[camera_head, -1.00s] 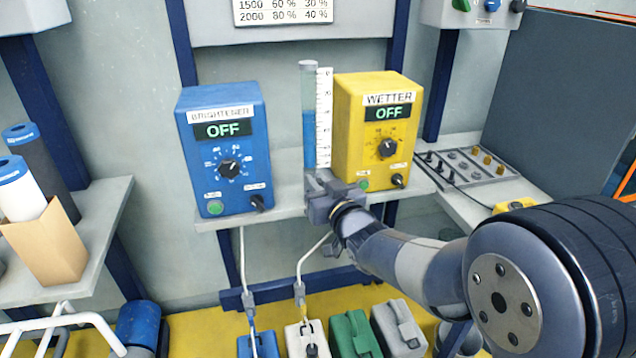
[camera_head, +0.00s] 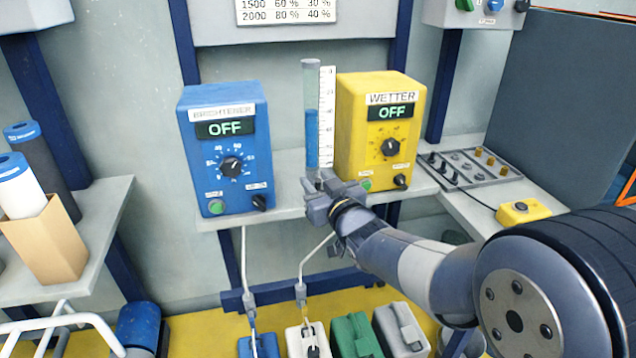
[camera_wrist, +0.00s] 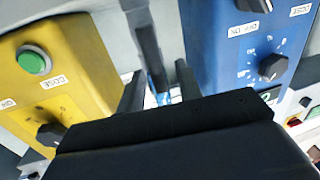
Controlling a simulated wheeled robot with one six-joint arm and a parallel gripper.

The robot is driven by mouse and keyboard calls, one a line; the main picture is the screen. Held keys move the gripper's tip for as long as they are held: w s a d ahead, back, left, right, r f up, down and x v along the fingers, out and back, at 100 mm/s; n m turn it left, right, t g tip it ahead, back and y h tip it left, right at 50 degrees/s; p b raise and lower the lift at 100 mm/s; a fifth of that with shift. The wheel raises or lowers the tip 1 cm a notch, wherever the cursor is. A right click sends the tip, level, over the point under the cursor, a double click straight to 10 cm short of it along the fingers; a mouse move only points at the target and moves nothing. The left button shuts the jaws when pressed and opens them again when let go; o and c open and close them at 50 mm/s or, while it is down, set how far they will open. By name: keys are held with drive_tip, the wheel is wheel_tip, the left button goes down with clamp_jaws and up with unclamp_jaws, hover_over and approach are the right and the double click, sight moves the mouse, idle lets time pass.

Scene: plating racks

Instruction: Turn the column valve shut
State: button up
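The clear column (camera_head: 311,85) stands upright between the two dosing boxes, with blue liquid in its lower part and a white scale (camera_head: 326,115) beside it. My gripper (camera_head: 322,186) is at the foot of the column, in front of the shelf. It covers the column's lower end, and I cannot make out the valve clearly in the head view. In the wrist view my gripper (camera_wrist: 158,90) has its two dark fingers apart. A dark grey bar (camera_wrist: 149,45) and a bit of blue (camera_wrist: 160,97) show in line with the gap. I cannot tell whether the fingers touch anything.
The blue BRIGHTENER box (camera_head: 225,150) is left of the column and the yellow WETTER box (camera_head: 380,135) right; both read OFF. Canisters, including a green one (camera_head: 352,335), stand below. A yellow button box (camera_head: 522,211) lies at the right.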

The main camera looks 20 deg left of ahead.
drive_tip(key=v, duration=1)
drive_tip(key=shift+s+d+p, duration=0.3)
drive_tip(key=shift+p, duration=0.1)
drive_tip(key=x, duration=1)
drive_tip(key=shift+w+a+b, duration=0.25)
drive_tip(key=shift+b, duration=0.15)
drive_tip(key=shift+w+p, duration=0.15)
drive_tip(key=shift+p, duration=0.2)
drive_tip(key=shift+d+m, duration=0.15)
drive_tip(key=shift+m, duration=0.35)
drive_tip(key=shift+f, duration=0.1)
